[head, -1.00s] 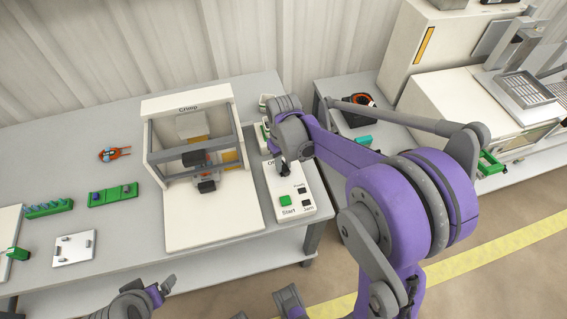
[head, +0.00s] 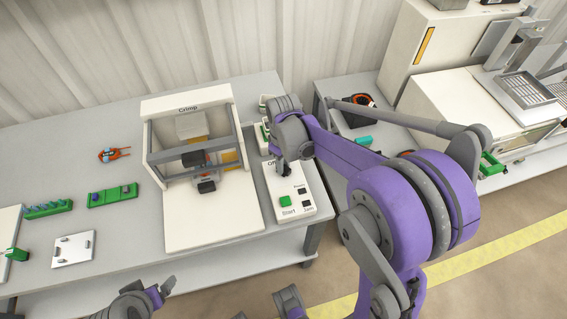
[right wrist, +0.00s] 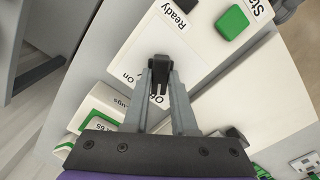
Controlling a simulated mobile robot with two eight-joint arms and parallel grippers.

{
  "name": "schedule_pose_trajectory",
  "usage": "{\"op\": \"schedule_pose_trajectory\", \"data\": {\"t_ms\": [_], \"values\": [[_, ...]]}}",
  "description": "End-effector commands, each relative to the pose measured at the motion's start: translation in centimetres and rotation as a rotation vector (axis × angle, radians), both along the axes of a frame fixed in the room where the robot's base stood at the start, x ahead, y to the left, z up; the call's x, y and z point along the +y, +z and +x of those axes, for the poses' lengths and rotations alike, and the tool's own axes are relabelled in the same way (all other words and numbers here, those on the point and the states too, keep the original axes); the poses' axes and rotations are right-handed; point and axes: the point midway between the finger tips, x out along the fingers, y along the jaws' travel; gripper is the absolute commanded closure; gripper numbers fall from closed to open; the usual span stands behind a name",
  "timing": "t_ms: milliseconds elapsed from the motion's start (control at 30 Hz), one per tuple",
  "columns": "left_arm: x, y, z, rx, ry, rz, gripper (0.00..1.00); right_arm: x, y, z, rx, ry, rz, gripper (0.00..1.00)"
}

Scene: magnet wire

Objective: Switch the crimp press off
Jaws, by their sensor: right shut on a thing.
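The crimp press (head: 212,218), a white frame labelled "Crimp", stands on the grey table in the head view. Its white control panel (head: 273,188) is at its right, with a green Start button (head: 285,201) and small dark Ready and Jam windows. My right gripper (head: 286,168) is over the panel's far part. In the right wrist view, its fingers (right wrist: 160,76) are closed around a black switch knob (right wrist: 158,88) between partly covered "Off" and "On" labels. In the head view the gripper hides most of the knob. A grey and purple part of my left arm (head: 145,298) shows at the bottom edge; its jaw state is unclear.
Green-trimmed boxes (head: 264,103) stand just behind the panel. Green racks (head: 112,196), a white plate (head: 73,249) and an orange-handled tool (head: 114,154) lie left of the press. A second table with machines stands at right, past a gap.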

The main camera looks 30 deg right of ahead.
Motion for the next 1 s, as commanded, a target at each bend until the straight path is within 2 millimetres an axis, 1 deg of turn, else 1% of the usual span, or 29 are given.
{"op": "schedule_pose_trajectory", "data": {"t_ms": [167,200,333,667,767,867,1000], "values": [[0.0,0.0,0.0,0.0,0.0,0.0,0.07,0.0,0.0,0.0,0.0,0.001,-0.001,1.0],[0.0,0.0,0.0,0.0,0.0,0.0,0.07,0.0,0.0,0.0,0.0,0.001,-0.001,0.68],[0.0,0.0,0.0,0.0,0.0,0.0,0.07,0.0,0.0,0.0,0.0,0.0,-0.001,0.45],[0.0,0.0,0.0,0.0,0.0,0.0,0.07,0.0,0.3,0.0,0.0,0.0,0.0,0.45],[0.0,0.2,0.0,-0.001,0.0,0.0,0.07,0.0,1.3,0.0,0.0,-0.001,0.0,0.45],[0.0,0.5,0.1,-0.002,0.0,0.0,0.07,0.0,3.1,0.0,0.0,-0.001,-0.001,0.45],[0.0,0.9,0.1,-0.003,0.0,0.0,0.07,0.0,6.1,0.0,0.0,-0.001,-0.001,0.45]]}}
